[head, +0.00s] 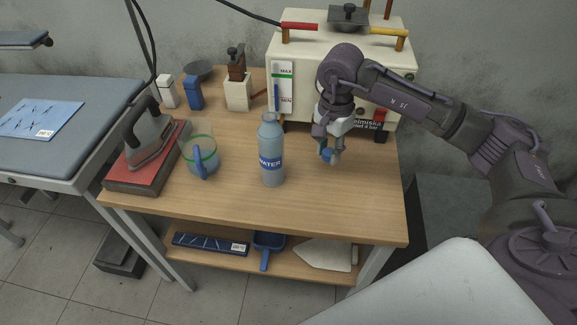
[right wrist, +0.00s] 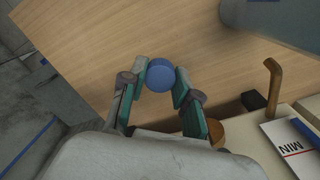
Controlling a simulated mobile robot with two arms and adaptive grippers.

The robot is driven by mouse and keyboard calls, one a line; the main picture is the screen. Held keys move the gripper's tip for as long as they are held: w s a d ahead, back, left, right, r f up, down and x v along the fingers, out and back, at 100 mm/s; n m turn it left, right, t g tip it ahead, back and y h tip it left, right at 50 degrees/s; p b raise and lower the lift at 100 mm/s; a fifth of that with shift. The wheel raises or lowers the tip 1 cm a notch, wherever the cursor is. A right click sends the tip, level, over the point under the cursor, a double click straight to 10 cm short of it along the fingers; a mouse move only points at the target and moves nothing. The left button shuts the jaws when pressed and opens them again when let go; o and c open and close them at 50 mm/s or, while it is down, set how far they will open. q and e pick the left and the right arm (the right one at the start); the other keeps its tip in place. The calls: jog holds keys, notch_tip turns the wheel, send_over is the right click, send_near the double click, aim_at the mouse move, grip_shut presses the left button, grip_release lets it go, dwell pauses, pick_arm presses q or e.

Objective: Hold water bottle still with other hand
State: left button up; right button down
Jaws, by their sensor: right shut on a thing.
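The water bottle (head: 271,160), grey-blue with a blue WATER label, stands upright near the middle of the wooden table. No gripper touches it. My right gripper (head: 328,153) is to the right of the bottle, above the table and pointing down. It is shut on a small round blue cap (right wrist: 160,75), which sits between the fingertips (right wrist: 160,78) in the right wrist view. In that view a grey-blue shape is cut off at the top right; I cannot tell for sure that it is the bottle. My left gripper is not in view.
A glass jug (head: 201,158) with a blue handle stands left of the bottle, beside an iron (head: 149,140) on a red pad. A cream boiler (head: 300,75) stands behind. The table's front and right parts (head: 350,212) are clear.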

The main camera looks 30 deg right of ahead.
send_over(300, 174)
notch_tip(300, 174, down, 4)
jog(key=shift+p, duration=0.45)
notch_tip(300, 174, down, 4)
jog(key=shift+r+p, duration=0.1)
jog(key=shift+p, duration=0.35)
jog(key=shift+f, duration=0.3)
jog(key=c, duration=0.8)
grip_release()
jog(key=shift+c, duration=0.2)
jog(key=shift+r, duration=0.1)
